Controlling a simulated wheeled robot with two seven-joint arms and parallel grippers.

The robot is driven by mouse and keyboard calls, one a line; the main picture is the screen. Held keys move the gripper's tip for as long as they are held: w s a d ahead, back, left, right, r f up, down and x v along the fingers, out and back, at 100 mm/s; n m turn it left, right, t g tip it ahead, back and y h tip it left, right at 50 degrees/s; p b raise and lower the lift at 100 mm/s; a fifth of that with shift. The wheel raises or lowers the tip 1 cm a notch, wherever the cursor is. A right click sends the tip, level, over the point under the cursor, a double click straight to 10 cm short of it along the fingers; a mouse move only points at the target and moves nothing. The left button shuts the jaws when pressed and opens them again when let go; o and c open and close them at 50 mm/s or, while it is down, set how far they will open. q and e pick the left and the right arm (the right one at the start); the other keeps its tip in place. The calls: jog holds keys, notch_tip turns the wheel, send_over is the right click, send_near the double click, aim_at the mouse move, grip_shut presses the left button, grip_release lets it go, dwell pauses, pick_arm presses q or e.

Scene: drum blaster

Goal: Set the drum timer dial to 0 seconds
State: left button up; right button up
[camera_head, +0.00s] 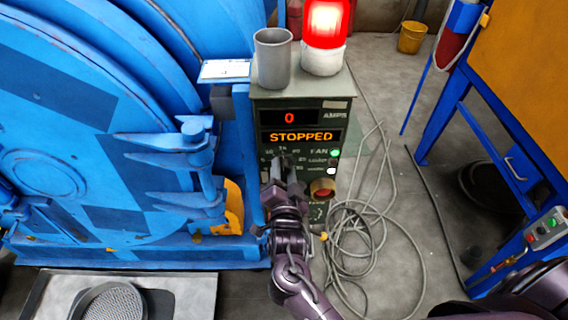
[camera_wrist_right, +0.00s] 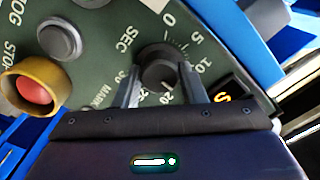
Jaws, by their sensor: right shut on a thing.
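The drum timer dial (camera_wrist_right: 160,70) is a dark round knob on the green control panel (camera_wrist_right: 115,30). In the wrist view, numbers including 0, 5 and 10 ring it, with "SEC" beside it. My right gripper (camera_wrist_right: 160,84) is shut on the dial, one finger on each side. A pale mark shows on the knob's gripper side, near the 20, but I cannot read its setting surely. In the head view my right gripper (camera_head: 286,170) reaches the panel from below and hides most of the dial. My left gripper is out of view.
The control box (camera_head: 262,108) display reads 0 and "STOPPED". A grey cup (camera_head: 272,60) and a lit red beacon (camera_head: 326,24) stand on top. A red button with yellow collar (camera_head: 322,188) is close by. The blue drum machine (camera_head: 90,130) is left; cables (camera_head: 350,235) lie right.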

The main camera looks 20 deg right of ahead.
jog(key=n+p, duration=0.2)
jog(key=n, duration=0.1)
jog(key=n+p, duration=0.3)
jog(key=shift+r+n, duration=0.2)
jog(key=shift+n, duration=0.1)
jog(key=n+p, duration=0.4)
jog(key=n, duration=0.2)
jog(key=shift+a, duration=0.1)
jog(key=n+p, duration=0.3)
jog(key=n, duration=0.3)
jog(key=shift+f+n, duration=0.15)
jog(key=shift+n, duration=0.15)
jog(key=n+p, duration=0.2)
jog(key=n, duration=0.3)
jog(key=shift+f, duration=0.1)
jog(key=shift+n, duration=0.4)
jog(key=o, duration=1)
jog(key=v, duration=0.7)
jog(key=shift+s+a+b, duration=0.1)
jog(key=shift+s+b, duration=0.25)
jog(key=shift+b, duration=0.05)
